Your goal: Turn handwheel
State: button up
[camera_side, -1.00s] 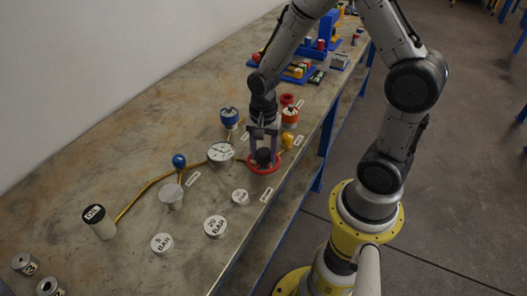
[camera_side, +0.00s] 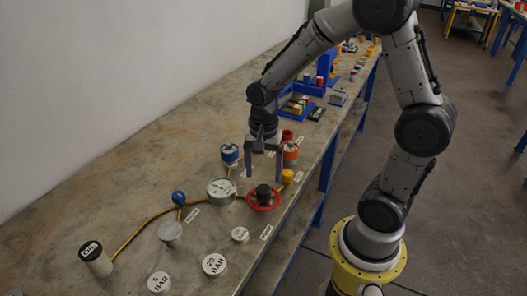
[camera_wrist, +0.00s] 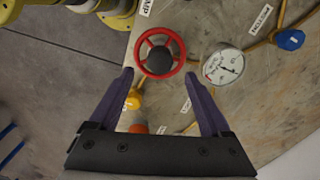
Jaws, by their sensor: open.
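The red handwheel (camera_side: 264,203) with a dark round hub lies flat on the bench near its front edge. It also shows in the wrist view (camera_wrist: 159,52), just beyond my fingertips. My gripper (camera_side: 264,178) is open and empty, above and a little behind the handwheel, with its two purple fingers spread and pointing down. In the wrist view my gripper (camera_wrist: 164,78) has one finger on each side, and the whole wheel is clear of them.
A white dial gauge (camera_side: 221,190) stands left of the wheel and a yellow knob (camera_side: 287,176) right behind it. Blue (camera_side: 229,153) and orange (camera_side: 290,152) vessels stand behind. Labelled pressure discs (camera_side: 214,265) lie towards the front.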

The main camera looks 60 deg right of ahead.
notch_tip(320, 180, up, 7)
dwell(0.3)
notch_tip(320, 180, up, 5)
jog(key=t, duration=0.2)
send_over(262, 189)
jog(key=s+a, duration=0.2)
jog(key=s+a+r+n+t, duration=0.2)
jog(key=s+r+n, duration=0.2)
jog(key=s, duration=0.1)
jog(key=s+f+n+t, duration=0.1)
jog(key=s+n, duration=0.5)
jog(key=n, duration=0.5)
jog(key=shift+s+a+t, duration=0.2)
jog(key=shift+a+t, duration=0.1)
jog(key=shift+a, duration=0.05)
jog(key=shift+o, duration=0.2)
dwell(1.1)
